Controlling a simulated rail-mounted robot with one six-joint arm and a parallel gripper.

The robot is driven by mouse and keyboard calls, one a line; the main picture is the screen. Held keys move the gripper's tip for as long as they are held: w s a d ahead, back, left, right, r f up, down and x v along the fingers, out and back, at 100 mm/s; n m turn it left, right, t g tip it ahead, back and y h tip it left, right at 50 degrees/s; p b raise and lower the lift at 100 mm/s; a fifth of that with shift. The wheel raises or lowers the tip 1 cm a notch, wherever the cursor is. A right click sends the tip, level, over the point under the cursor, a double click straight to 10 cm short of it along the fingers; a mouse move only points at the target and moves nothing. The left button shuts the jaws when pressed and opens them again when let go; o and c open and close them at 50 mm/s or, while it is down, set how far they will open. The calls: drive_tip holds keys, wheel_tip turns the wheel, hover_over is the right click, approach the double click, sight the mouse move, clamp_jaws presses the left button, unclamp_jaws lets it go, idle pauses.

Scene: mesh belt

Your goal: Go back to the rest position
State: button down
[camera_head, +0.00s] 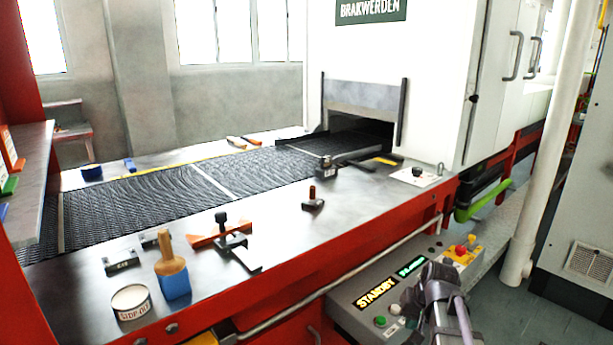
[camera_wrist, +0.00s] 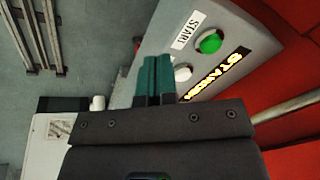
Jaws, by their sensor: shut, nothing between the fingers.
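My gripper (camera_wrist: 153,72) shows in the wrist view with its two teal fingers pressed together and nothing between them. It is over the edge of the grey control panel (camera_wrist: 225,20), close to the START label and the green button (camera_wrist: 210,43). A white button (camera_wrist: 183,73) is just right of the fingertips in the picture. In the head view my arm stands at the lower right in front of the control panel (camera_head: 345,303). The fingertips cannot be made out there. The panel's display (camera_head: 377,293) reads STANDBY in yellow.
A red and yellow emergency stop (camera_head: 462,251) sits on the panel's far end. A handrail (camera_head: 350,268) runs along the red machine front. The steel table (camera_head: 290,222) holds a brush (camera_head: 172,277), a tin (camera_head: 131,301) and several tools beside the mesh belt (camera_head: 130,205). A white pipe (camera_head: 550,150) stands at right.

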drive_tip(key=s+a+n+g+h, duration=0.2)
drive_tip(key=s+a+n+g, duration=0.1)
drive_tip(key=s+a, duration=0.9)
wheel_tip(320, 180, up, 17)
drive_tip(key=p, duration=1.7)
drive_tip(key=shift+s+f, duration=0.15)
